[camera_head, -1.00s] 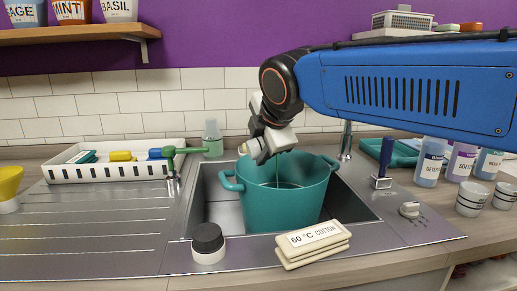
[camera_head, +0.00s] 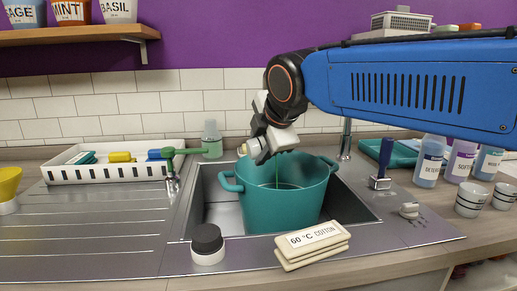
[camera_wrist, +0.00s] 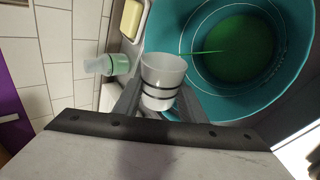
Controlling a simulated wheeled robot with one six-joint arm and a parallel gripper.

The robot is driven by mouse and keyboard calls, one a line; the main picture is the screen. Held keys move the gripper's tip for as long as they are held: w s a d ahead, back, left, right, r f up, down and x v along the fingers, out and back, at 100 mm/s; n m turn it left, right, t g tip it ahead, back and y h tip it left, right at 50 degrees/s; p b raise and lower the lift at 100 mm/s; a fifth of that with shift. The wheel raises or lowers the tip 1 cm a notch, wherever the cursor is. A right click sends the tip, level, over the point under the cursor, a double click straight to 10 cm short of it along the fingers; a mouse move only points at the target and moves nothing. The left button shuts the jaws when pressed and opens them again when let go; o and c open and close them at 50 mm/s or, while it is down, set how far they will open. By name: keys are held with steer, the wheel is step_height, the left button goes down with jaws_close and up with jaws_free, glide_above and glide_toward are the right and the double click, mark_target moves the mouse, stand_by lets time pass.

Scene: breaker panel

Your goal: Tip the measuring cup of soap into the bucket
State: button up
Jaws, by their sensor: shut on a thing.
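A white measuring cup with black bands (camera_wrist: 162,78) is held between the fingers of my gripper (camera_wrist: 158,101) in the wrist view. My gripper also shows in the head view (camera_head: 265,146), over the bucket's back left rim, where the cup is mostly hidden. The teal bucket (camera_head: 272,212) stands in the sink. A thin green stream of soap (camera_wrist: 203,52) runs from the cup's mouth into the bucket, where green liquid (camera_wrist: 238,58) covers the bottom. The stream also shows in the head view (camera_head: 277,174). How much soap is in the cup is hidden.
A green tap (camera_head: 172,158) is left of the bucket, and a clear green bottle (camera_head: 212,140) stands behind it. A black-capped jar (camera_head: 208,244) and a 60 °C cotton block stack (camera_head: 312,241) sit in front. Bottles and cups (camera_head: 471,200) stand at right.

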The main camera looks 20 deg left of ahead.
mark_target(254, 140)
steer(key=shift+s+a+n+t+h, duration=0.3)
steer(key=shift+n+t+h, duration=0.4)
steer(key=shift+t+h, duration=0.15)
steer(key=shift+s+a+r+n+t+h, duration=0.1)
steer(key=shift+a+r+n+t+h, duration=0.05)
steer(key=shift+r+n+t+h, duration=0.35)
step_height(254, 140, up, 2)
steer(key=shift+r+n+t+h, duration=0.1)
steer(key=shift+n+t+h, duration=0.7)
steer(key=shift+t+h, duration=0.35)
steer(key=shift+t, duration=0.3)
steer(key=shift+s+a+r+n+t+h, duration=0.1)
steer(key=shift+r+n+t+h, duration=0.1)
steer(key=shift+n+t+h, duration=0.25)
steer(key=n+t, duration=0.1)
steer(key=r+n+t+h, duration=0.1)
steer(key=t, duration=0.1)
steer(key=shift+r, duration=0.25)
